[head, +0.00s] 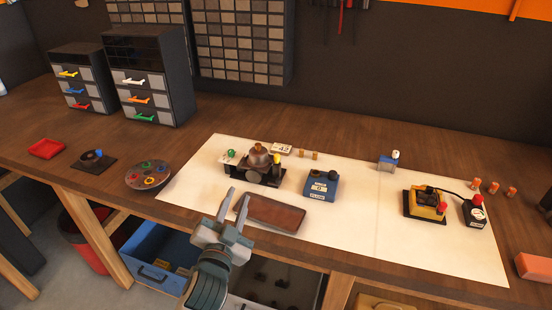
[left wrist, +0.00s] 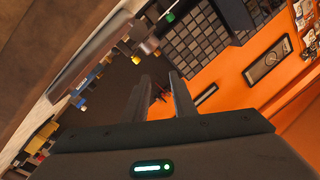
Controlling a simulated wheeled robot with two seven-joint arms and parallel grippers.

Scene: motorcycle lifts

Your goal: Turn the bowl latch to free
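A small black device (head: 262,177) with a brownish round bowl-like part (head: 258,155) on top stands on the white mat (head: 350,225). A green part (head: 231,153) is at its left and a yellow part (head: 277,159) at its right. I cannot make out which part is the latch. My left gripper (head: 239,195) is in front of the device, near the mat's front edge, with its fingers apart and nothing between them. In the left wrist view the open fingers (left wrist: 161,82) also show empty, with blurred parts beyond them. My right gripper is not in view.
A brown tray (head: 270,213) lies right beside my left gripper. A blue box (head: 322,185) stands right of the device, and a yellow-black unit (head: 425,204) farther right. A round dish with coloured rings (head: 148,175) is at left. Drawer cabinets (head: 150,85) stand behind.

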